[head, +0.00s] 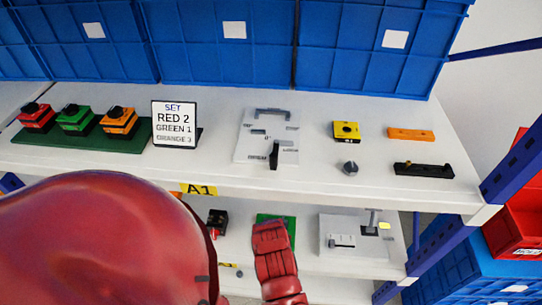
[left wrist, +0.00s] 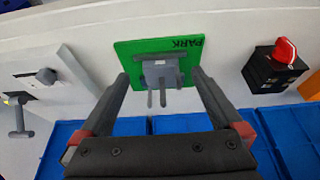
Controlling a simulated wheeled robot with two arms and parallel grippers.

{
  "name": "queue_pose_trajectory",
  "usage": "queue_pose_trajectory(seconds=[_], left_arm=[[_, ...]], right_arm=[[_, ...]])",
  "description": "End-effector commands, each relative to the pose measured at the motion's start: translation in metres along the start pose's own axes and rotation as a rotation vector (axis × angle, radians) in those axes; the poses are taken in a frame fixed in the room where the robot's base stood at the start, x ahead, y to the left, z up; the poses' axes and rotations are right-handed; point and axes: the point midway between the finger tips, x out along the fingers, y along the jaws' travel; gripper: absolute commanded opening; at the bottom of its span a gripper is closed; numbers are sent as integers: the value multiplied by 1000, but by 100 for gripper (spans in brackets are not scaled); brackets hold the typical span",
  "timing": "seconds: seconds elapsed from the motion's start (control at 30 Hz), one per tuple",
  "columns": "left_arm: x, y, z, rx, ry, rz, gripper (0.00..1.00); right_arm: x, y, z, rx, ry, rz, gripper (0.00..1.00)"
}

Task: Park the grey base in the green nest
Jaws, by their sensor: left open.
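In the left wrist view a grey base (left wrist: 161,70) with short upright prongs stands on the green nest (left wrist: 124,48), a flat square marked PARK. The nest also shows in the head view (head: 290,224) on the lower shelf, partly behind my red arm. My left gripper (left wrist: 160,76) is open, with one dark finger on each side of the grey base. I cannot tell whether the fingers touch it, or whether it is fully seated. The head view does not show the left fingers. My right gripper is in neither view.
On the lower shelf, a black box with a red knob (left wrist: 284,52) and a grey plate with a lever (head: 340,246) flank the nest. The upper shelf (head: 215,172) lies above, with switches, a sign (head: 174,125) and loose parts. Blue crates (head: 225,50) stand behind.

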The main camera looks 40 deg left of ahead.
Motion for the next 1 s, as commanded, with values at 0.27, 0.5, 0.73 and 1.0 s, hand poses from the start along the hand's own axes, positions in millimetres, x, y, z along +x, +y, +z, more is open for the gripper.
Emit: queue_pose_trajectory(seconds=[0.27,0.5,0.73,1.0], left_arm=[[-18,0,40,0,1,1,100],[-21,-1,51,-1,0,0,100],[-21,-1,50,-2,1,0,100],[-21,-1,50,-2,1,0,100]], right_arm=[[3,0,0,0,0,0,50],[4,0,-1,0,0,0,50],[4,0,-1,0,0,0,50],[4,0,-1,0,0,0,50]])
